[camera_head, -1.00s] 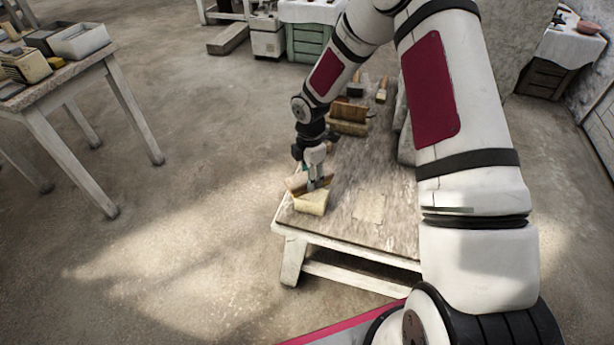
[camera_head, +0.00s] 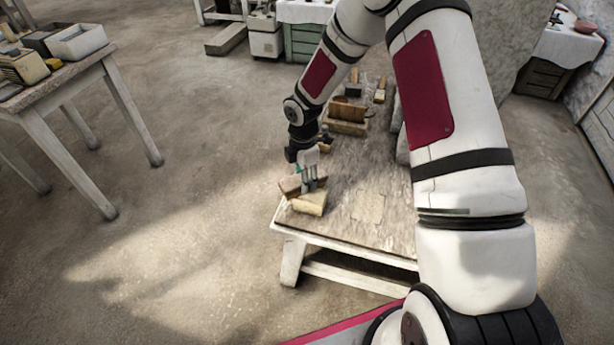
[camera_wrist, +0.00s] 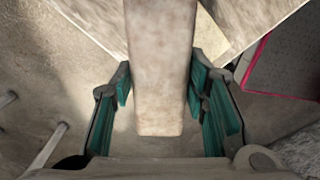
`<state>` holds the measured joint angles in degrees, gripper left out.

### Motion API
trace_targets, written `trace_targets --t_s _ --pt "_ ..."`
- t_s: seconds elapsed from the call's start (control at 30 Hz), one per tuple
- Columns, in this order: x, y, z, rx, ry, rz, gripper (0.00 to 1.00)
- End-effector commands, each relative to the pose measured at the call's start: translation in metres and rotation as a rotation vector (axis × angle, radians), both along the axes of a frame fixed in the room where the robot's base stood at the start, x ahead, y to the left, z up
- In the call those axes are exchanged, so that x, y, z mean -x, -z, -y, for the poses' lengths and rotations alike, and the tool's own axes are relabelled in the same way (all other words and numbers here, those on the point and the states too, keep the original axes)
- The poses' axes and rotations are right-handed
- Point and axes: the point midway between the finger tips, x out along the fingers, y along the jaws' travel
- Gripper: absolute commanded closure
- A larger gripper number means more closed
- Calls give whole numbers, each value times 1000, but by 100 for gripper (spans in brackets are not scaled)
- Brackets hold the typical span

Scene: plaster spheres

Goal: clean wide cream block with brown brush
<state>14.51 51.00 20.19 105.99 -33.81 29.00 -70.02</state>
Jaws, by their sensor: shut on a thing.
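The wide cream block (camera_head: 309,203) lies near the front left corner of the low wooden table in the head view. My gripper (camera_head: 310,187) is just behind it, pointing down. It is shut on the brown brush (camera_head: 289,187), whose brown body shows at the block's left and rear side. The bristles are hidden, and I cannot tell whether they touch the block. In the wrist view the brush's pale brown body (camera_wrist: 161,75) stands between the green-padded fingers (camera_wrist: 165,95) and covers much of what lies behind it.
Farther back on the low table (camera_head: 365,207) lie a cream and brown block (camera_head: 347,122) and brushes (camera_head: 380,92). A grey stone-like mass stands on the right. Another table (camera_head: 60,80) with trays is at the left. The low table's front surface is mostly clear.

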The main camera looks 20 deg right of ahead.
Motion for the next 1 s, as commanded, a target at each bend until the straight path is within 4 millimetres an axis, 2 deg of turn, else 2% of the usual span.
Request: trace_targets --t_s 0.3,0.43,0.67,1.0 --pt "3 1 -19 0 -2 1 81" --pt "3 1 -21 0 -1 0 81" --pt "3 1 -18 0 0 0 81" --pt "0 -1 1 0 0 0 81"
